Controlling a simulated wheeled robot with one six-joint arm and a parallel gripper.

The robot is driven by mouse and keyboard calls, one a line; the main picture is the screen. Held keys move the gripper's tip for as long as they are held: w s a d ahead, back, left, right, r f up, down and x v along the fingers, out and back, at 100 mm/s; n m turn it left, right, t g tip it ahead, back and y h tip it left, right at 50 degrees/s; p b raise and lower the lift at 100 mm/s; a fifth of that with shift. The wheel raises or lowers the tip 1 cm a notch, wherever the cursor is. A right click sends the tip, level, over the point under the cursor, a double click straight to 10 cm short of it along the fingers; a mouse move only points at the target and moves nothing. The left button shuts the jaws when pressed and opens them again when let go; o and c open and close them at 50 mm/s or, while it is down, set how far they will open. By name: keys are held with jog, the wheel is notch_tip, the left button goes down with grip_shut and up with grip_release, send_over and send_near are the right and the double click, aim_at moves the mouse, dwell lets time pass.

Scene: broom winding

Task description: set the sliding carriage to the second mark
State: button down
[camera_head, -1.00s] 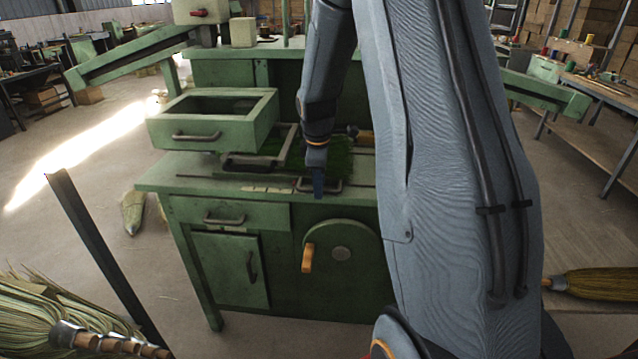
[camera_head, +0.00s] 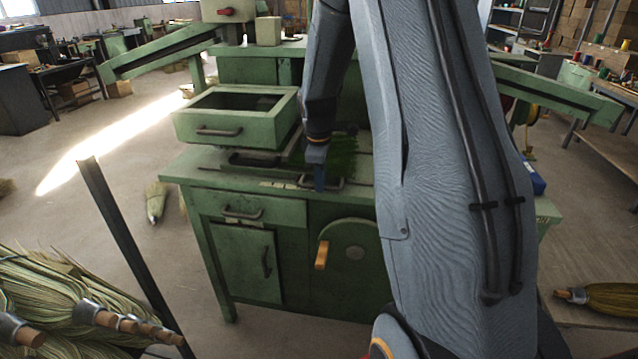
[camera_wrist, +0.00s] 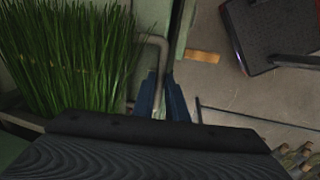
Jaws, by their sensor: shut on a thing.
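The sliding carriage shows as a grey handle (camera_head: 338,184) at the front of the green bench top, with a clump of green bristles (camera_head: 344,158) behind it. My gripper (camera_head: 319,181) is over the handle, its blue fingers shut on it. In the wrist view, the fingers (camera_wrist: 162,98) close around the bent metal handle (camera_wrist: 158,42), beside the green bristles (camera_wrist: 70,55). A pale strip of marks (camera_head: 278,184) lies on the bench's front edge, left of the handle. Single marks are too small to read, and my arm hides part of the bench.
An open green box (camera_head: 238,117) with a handle stands left above the bench top. A wooden crank handle (camera_head: 321,256) sticks out from the bench front.

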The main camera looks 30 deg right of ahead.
jog(key=shift+s+d, duration=0.2)
jog(key=shift+d, duration=0.05)
jog(key=c, duration=1.8)
grip_release()
jog(key=shift+o, duration=0.2)
jog(key=shift+r, duration=0.1)
notch_tip(320, 180, up, 8)
jog(key=s+a+b, duration=0.1)
jog(key=shift+f+b, duration=0.25)
jog(key=shift+b, duration=0.05)
jog(key=s+a+f+m, duration=0.2)
jog(key=s+a+m, duration=0.3)
jog(key=s+a, duration=0.4)
jog(key=s+a+f+m+g+y, duration=0.1)
jog(key=s+a+f+m, duration=0.2)
jog(key=s, duration=1.1)
jog(key=a+m, duration=0.2)
jog(key=a, duration=0.3)
jog(key=shift+a+f, duration=0.35)
jog(key=shift+a, duration=0.05)
